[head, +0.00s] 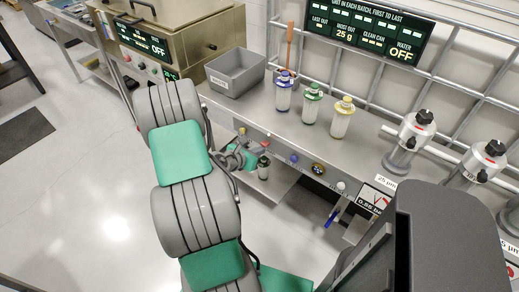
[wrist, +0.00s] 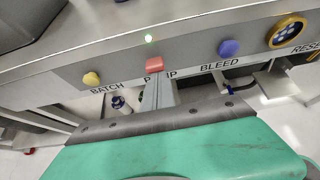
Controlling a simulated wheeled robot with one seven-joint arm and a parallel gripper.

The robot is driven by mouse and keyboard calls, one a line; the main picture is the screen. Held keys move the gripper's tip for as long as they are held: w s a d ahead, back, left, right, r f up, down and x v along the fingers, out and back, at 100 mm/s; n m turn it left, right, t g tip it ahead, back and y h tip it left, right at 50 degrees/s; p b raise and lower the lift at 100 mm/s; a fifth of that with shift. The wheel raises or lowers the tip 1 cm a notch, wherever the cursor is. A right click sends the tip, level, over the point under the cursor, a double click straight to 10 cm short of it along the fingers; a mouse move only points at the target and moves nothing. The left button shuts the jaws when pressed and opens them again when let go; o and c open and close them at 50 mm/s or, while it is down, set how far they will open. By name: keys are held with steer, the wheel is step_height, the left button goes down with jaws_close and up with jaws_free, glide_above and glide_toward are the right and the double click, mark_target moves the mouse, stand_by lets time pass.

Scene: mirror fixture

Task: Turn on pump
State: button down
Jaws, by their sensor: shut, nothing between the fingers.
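The gripper is shut and empty. Its fingertips are just below the red button in the picture; whether they touch it I cannot tell. In the head view my arm reaches toward the panel at the bench front, and the fingers are hard to make out.
A yellow batch button (wrist: 91,78) is left of the red one. A blue bleed button (wrist: 229,47) and a yellow-ringed reset knob (wrist: 287,30) are right. Three capped bottles and a grey bin (head: 237,72) stand on the bench. The sign (head: 368,30) reads water OFF.

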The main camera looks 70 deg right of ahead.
steer(key=shift+w+d+r, duration=0.1)
steer(key=shift+d+r, duration=0.2)
steer(key=shift+r, duration=0.25)
step_height(320, 180, down, 4)
steer(key=a+b, duration=0.2)
steer(key=r+p+v, duration=0.1)
steer(key=v, duration=0.8)
steer(key=shift+d+r, duration=0.15)
